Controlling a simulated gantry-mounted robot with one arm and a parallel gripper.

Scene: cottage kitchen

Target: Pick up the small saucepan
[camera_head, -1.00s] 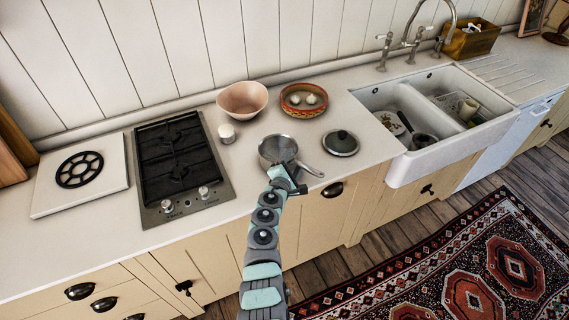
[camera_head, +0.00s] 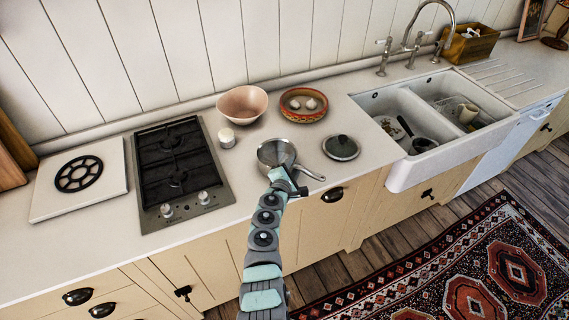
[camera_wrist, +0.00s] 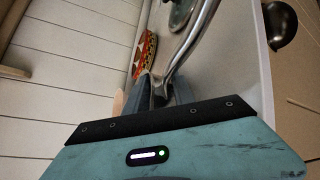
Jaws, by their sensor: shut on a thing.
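The small saucepan (camera_head: 268,154) is a grey metal pan with a long thin handle (camera_head: 311,173) pointing right and toward the front. It is near the front edge of the worktop; I cannot clearly tell whether its base touches the worktop. My gripper (camera_head: 285,182) is at the pan's front side and shut on the handle near the bowl. In the wrist view the shiny handle (camera_wrist: 192,45) runs up from between the fingers of my gripper (camera_wrist: 172,90). The pan's bowl is out of sight there.
A dark lid (camera_head: 341,147) lies just right of the pan. Behind are a pink bowl (camera_head: 242,104), a patterned dish (camera_head: 303,103) and a small white jar (camera_head: 226,137). The gas hob (camera_head: 180,170) is left, the white sink (camera_head: 430,165) right.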

